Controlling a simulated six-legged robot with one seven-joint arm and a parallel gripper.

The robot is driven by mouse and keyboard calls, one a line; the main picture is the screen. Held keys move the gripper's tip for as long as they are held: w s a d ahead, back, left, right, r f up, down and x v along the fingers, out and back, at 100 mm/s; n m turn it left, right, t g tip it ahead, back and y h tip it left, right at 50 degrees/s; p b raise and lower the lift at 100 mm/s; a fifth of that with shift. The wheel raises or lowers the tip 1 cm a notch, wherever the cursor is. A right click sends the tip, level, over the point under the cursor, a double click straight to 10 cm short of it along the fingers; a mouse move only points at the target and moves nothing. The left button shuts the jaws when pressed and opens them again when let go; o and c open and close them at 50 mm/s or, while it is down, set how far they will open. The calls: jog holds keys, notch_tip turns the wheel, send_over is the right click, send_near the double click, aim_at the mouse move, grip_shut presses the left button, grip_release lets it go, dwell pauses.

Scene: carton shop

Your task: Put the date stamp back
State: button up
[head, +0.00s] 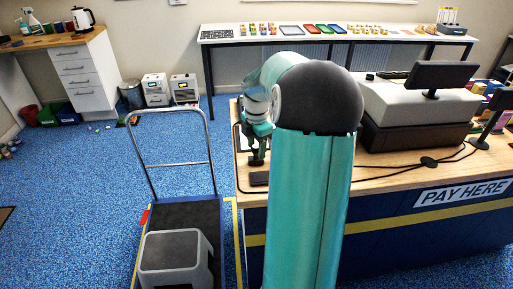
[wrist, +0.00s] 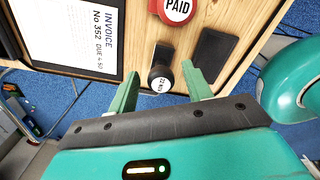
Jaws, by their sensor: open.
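In the wrist view the date stamp (wrist: 160,79) has a round black knob with a white label that seems to read "22 NOV". It stands on the wooden counter close to the edge. My gripper (wrist: 160,70) is open, with one green finger on each side of the knob in the picture. A gap shows on both sides; I cannot tell whether the fingertips are level with the knob. In the head view my gripper (head: 257,157) is low over the counter's left end, and my arm hides much around it.
A red "PAID" stamp (wrist: 177,9) stands beyond the date stamp. A black pad (wrist: 211,56) lies at its right. A clipboard with an invoice (wrist: 72,30) lies at its left. A till (head: 415,105) stands further right on the counter (head: 390,183).

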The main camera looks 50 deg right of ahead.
aim_at(257, 146)
notch_tip(257, 146, up, 11)
jog(key=a+r+m+h, duration=0.1)
jog(key=a+r+m, duration=0.15)
jog(key=a, duration=0.65)
jog(key=s+a+m+t, duration=0.2)
jog(key=s+a+m, duration=0.2)
jog(key=a, duration=0.5)
jog(key=s+a+f+m+t, duration=0.1)
jog(key=s+a+m, duration=0.3)
jog(key=a, duration=0.4)
jog(key=s+a+f+m+t+y, duration=0.1)
jog(key=s+a+m, duration=0.3)
jog(key=a, duration=0.5)
jog(key=shift+s+a+t, duration=0.3)
jog(key=shift+s+t, duration=0.3)
jog(key=shift+t, duration=0.2)
jog(key=shift+f+m, duration=0.1)
jog(key=shift+m, duration=0.15)
